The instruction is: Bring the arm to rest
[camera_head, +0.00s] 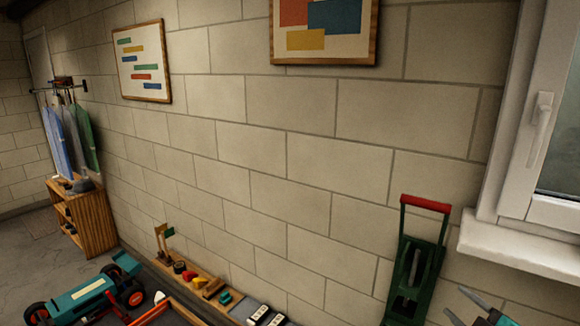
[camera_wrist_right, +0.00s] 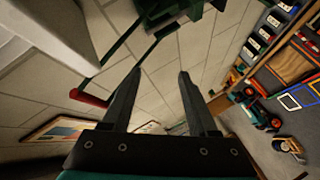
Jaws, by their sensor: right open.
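My right gripper (camera_head: 460,303) is at the lower right of the head view, partly cut off by the bottom edge. In the right wrist view the same gripper (camera_wrist_right: 160,73) has its two dark fingers spread apart with nothing between them. My left gripper is in neither view.
A green stand with a red handle (camera_head: 425,203) is against the wall, left of my right gripper; it also shows in the wrist view (camera_wrist_right: 90,98). A windowsill (camera_head: 520,248) juts out at right. A teal racecar (camera_head: 85,298) and wooden shelf (camera_head: 200,278) are lower left.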

